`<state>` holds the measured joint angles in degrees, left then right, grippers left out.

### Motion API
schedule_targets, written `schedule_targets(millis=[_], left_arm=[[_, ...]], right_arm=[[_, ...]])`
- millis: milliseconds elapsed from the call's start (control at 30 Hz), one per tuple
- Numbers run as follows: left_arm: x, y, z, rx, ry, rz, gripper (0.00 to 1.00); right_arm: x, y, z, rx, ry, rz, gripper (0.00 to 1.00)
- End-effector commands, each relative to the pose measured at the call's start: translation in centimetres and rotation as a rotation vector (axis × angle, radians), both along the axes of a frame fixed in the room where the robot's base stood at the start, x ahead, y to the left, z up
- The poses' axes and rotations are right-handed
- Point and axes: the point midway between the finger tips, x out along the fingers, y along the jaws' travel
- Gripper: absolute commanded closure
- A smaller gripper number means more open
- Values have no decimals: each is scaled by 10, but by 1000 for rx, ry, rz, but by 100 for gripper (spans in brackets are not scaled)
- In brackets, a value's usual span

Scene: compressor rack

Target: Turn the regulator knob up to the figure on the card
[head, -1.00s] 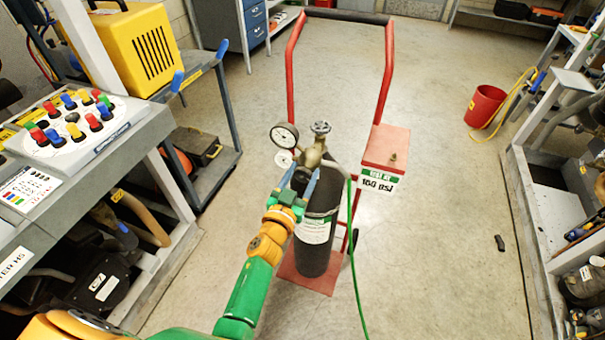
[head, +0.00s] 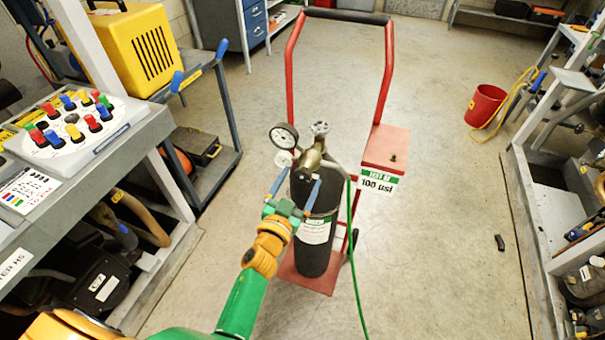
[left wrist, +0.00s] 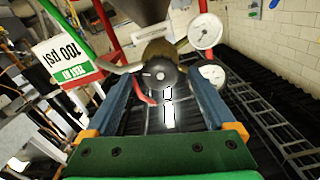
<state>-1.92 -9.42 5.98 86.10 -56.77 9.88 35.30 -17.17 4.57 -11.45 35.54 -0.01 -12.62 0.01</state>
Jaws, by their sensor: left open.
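The regulator, a brass body (head: 312,155) with a round valve handle (head: 320,128), sits on top of a dark gas cylinder (head: 316,235). A white-faced gauge (head: 284,136) and a second gauge (head: 283,159) are on its left; their needles are too small to read. In the left wrist view, the dark round regulator knob (left wrist: 158,74) with a pale mark lies between my fingers, just beyond their tips. The card (head: 378,181) reads 100 psi; it also shows upside down in the left wrist view (left wrist: 65,55). My left gripper (head: 296,184) is open and empty.
The cylinder stands on a red hand cart (head: 384,85) with a red box (head: 387,146). A green hose (head: 357,260) hangs to the floor. A bench with coloured knobs (head: 75,125) is at left, a rack (head: 545,200) and red bucket (head: 485,105) at right. Open floor lies between.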

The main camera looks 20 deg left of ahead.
Motion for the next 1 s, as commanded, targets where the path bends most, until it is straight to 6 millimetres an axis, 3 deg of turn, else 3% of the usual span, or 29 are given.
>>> schedule_targets(millis=[100,267,733,767,867,967,1000], left_arm=[[-24,1,0,0,3,1,11],[-44,2,-1,-1,2,0,11],[-47,1,-4,-3,11,-1,11],[-48,0,-12,-5,31,-2,11],[-62,-6,-71,-31,192,-10,11],[-106,-12,-166,-52,474,-14,11],[-131,-13,-201,-49,592,-15,11]], right_arm=[[0,0,3,0,0,0,3],[0,0,2,0,0,0,3],[0,0,2,0,0,0,3],[0,0,2,0,1,0,3],[0,0,2,0,1,0,3],[0,0,2,0,1,0,3],[0,0,2,0,1,0,3]])
